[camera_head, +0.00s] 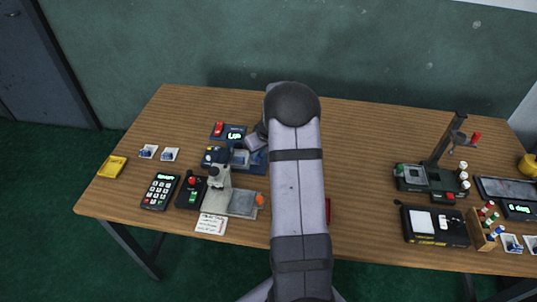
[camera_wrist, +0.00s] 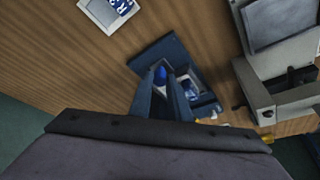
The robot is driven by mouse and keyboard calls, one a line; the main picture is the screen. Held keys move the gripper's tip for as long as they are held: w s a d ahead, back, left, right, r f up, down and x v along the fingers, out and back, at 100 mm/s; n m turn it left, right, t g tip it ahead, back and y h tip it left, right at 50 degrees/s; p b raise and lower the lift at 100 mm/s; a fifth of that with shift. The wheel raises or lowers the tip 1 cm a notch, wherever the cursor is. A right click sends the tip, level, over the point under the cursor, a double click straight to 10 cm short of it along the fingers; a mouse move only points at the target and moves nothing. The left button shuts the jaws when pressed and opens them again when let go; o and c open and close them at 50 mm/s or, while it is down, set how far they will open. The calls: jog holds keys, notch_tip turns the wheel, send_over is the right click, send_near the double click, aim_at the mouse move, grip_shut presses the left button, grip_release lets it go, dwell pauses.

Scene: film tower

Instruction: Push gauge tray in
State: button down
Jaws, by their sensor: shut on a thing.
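A dark blue device with a grey tray-like part (camera_head: 240,158) sits left of my arm in the head view. I take this part to be the gauge tray, but I cannot tell how far out it is. In the wrist view, a dark blue open-topped unit (camera_wrist: 206,103) lies right beside my fingers. My gripper (camera_wrist: 165,72) is lowered at this unit, its two dark fingers close together on a small bright blue piece (camera_wrist: 159,71). Whether that piece belongs to the tray is unclear. My arm and fingers hide part of the unit.
A grey microscope-like stand (camera_head: 219,180) is in front of the blue device, beside a black box with buttons (camera_head: 191,192) and a keypad (camera_head: 160,191). A lit "UP" display (camera_head: 235,135) stands behind. The table right of my arm is largely clear up to a dark stand (camera_head: 430,177).

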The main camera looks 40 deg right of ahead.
jog(key=shift+w+a, duration=1.3)
jog(key=c, duration=1.7)
grip_release()
jog(key=shift+a, duration=0.1)
jog(key=shift+o, duration=0.2)
jog(key=b+v, duration=0.1)
jog(key=v, duration=0.6)
jog(key=shift+r, duration=0.15)
jog(key=shift+s, duration=0.1)
